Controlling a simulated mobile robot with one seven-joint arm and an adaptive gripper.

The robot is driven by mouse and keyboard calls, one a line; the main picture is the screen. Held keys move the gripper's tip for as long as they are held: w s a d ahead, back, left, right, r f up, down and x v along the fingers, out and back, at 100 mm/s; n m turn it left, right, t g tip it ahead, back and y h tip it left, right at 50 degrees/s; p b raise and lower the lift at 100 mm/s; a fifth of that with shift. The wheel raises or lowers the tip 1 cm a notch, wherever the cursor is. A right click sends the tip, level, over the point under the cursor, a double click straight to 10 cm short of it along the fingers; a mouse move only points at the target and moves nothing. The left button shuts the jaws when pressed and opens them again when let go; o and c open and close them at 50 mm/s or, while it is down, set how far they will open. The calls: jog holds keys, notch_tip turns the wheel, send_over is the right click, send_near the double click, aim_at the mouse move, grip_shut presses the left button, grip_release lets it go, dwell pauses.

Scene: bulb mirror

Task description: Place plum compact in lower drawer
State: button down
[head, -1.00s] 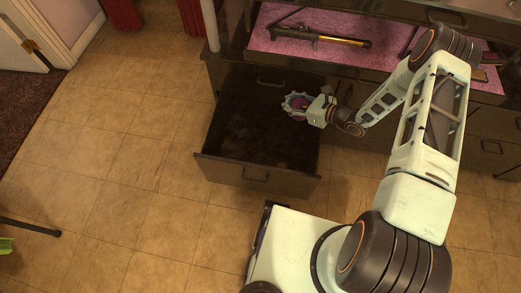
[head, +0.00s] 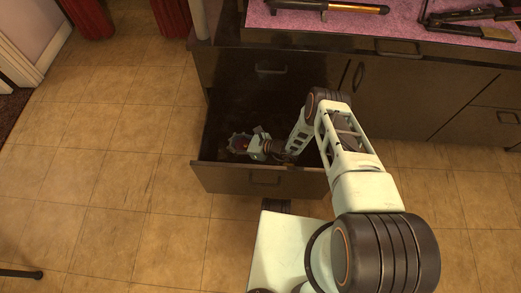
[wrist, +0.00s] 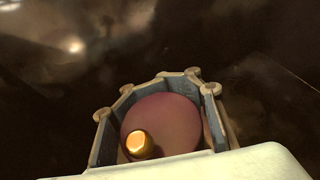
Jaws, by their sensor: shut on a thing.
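The plum compact (wrist: 170,115) is a round pinkish-purple disc in the wrist view, held between the fingers of my gripper (wrist: 160,110). An orange-gold round spot (wrist: 138,143) shows at its near edge. In the head view my gripper (head: 240,143) is inside the open lower drawer (head: 225,180), toward its left side, with the compact a small reddish patch between the fingers. The drawer is pulled out, with dark walls and a dark floor. I cannot tell whether the compact touches the drawer floor.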

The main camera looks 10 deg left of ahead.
aim_at(233, 157)
notch_tip(233, 157, down, 10)
jog(key=b, duration=0.5)
jog(key=shift+s+a+f, duration=0.1)
jog(key=shift+f, duration=0.05)
jog(key=c, duration=1.1)
grip_release()
jog(key=p+v, duration=0.2)
jog(key=v, duration=0.4)
jog(key=shift+r+p, duration=0.25)
jog(key=shift+p, duration=0.1)
jog(key=shift+d+r, duration=0.15)
jog(key=shift+d, duration=0.55)
